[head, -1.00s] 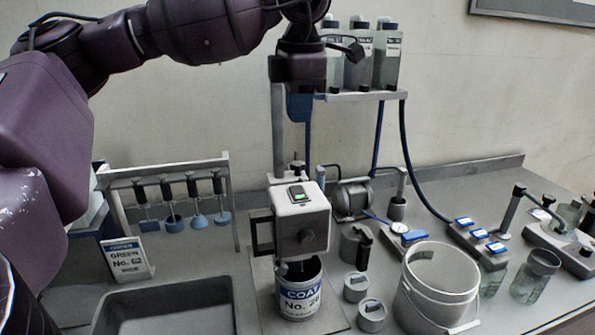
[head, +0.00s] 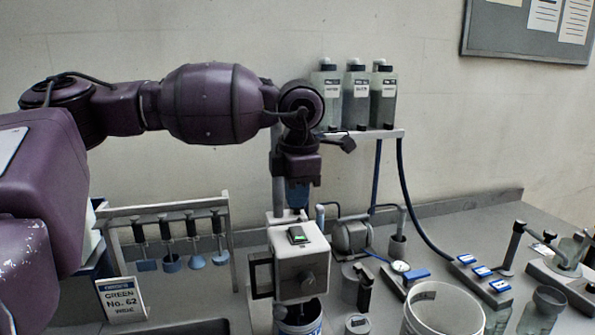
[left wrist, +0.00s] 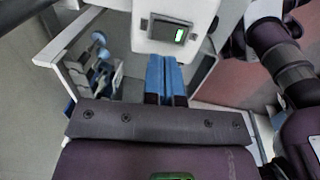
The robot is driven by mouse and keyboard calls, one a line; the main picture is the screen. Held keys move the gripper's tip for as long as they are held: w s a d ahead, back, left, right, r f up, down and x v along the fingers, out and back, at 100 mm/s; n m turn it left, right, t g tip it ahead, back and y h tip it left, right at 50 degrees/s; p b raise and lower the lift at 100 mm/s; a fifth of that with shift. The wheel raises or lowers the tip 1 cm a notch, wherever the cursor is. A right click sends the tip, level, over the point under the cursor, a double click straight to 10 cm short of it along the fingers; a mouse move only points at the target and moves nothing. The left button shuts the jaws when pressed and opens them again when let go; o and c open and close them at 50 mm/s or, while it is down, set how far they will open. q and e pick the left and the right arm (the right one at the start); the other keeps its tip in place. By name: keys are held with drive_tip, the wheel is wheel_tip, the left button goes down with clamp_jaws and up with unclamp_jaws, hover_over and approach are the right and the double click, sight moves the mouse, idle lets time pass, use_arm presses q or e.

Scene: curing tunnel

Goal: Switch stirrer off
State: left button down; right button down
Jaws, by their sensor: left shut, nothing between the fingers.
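The stirrer (head: 300,270) is a pale box-shaped head on a post, with a dark knob on its front, above a paint can (head: 298,321). Its dark switch (head: 298,235) on top shows a lit green part; the switch also appears in the left wrist view (left wrist: 168,31), green at its right end. My left gripper (head: 298,206) points down just above and behind the switch in the head view. Its blue fingers are together and empty, also in the left wrist view (left wrist: 166,64). I cannot tell whether they touch the stirrer. My right gripper is out of view.
A rack of hanging stirring tools (head: 170,208) and a label card (head: 121,299) stand left. A bottle shelf (head: 365,133) is behind. A small pump (head: 353,236), a white bucket (head: 440,315) and blue-topped modules (head: 481,272) stand right of the stirrer.

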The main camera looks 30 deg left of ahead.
sight(295, 229)
use_arm(q)
drive_tip(key=f, duration=0.4)
drive_tip(key=shift+w+a, duration=0.1)
drive_tip(key=shift+a, duration=0.1)
drive_tip(key=shift+w+f, duration=0.1)
drive_tip(key=shift+f, duration=0.65)
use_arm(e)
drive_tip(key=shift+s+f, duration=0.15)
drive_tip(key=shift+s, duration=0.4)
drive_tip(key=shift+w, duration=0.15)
